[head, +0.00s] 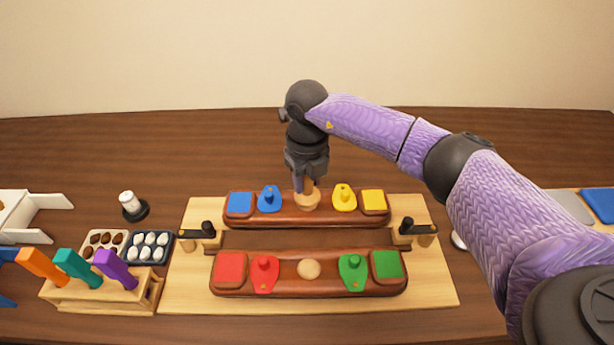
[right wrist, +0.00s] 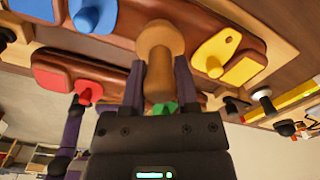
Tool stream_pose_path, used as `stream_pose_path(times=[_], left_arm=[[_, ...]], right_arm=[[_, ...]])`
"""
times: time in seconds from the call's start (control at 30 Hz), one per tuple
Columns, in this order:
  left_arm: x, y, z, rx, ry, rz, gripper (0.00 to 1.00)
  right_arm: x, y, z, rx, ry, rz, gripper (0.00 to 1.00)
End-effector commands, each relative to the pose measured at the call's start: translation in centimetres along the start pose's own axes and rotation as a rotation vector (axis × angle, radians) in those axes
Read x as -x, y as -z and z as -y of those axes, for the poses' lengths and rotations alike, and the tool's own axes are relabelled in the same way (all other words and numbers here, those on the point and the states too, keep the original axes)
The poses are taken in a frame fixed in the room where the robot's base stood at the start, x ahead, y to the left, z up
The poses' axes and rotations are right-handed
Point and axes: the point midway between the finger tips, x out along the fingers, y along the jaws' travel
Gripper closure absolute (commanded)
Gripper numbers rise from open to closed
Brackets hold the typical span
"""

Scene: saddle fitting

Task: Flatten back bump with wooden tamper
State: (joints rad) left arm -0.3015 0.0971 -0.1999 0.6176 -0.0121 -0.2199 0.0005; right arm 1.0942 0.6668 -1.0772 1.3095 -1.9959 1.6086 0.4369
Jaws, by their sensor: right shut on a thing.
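My right gripper (head: 306,184) is shut on the handle of the wooden tamper (head: 307,201), which also shows between the fingers in the right wrist view (right wrist: 160,45). The tamper stands about upright at the middle of the back brown saddle piece (head: 285,215). Its wide end is down at the bump's place, between the blue and yellow tabs. The tamper hides the back bump, so I cannot tell its height or whether they touch. The front saddle piece (head: 310,289) has a pale round bump (head: 309,269) at its middle. My left gripper is not in view.
Blue (head: 269,200) and yellow (head: 344,199) knobbed tabs flank the tamper closely. Dark-handled clamps (head: 200,236) (head: 415,232) stand at both board ends. At left are a rack of coloured-handled tools (head: 100,297) and trays of brown and white pieces (head: 150,247).

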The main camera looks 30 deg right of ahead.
Motion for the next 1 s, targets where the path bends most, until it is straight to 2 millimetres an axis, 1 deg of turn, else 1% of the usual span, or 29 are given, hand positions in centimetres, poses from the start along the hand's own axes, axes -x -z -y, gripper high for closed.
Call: stream_pose_path(times=[0.3, 1.0], left_arm=[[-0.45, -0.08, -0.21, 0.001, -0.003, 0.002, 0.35], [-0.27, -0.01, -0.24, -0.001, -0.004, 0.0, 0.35]], right_arm=[[-0.71, -0.01, -0.01, 0.0, 0.0, 0.0, 1.0], [-0.85, 0.02, 0.0, 0.0, 0.0, -0.001, 1.0]])
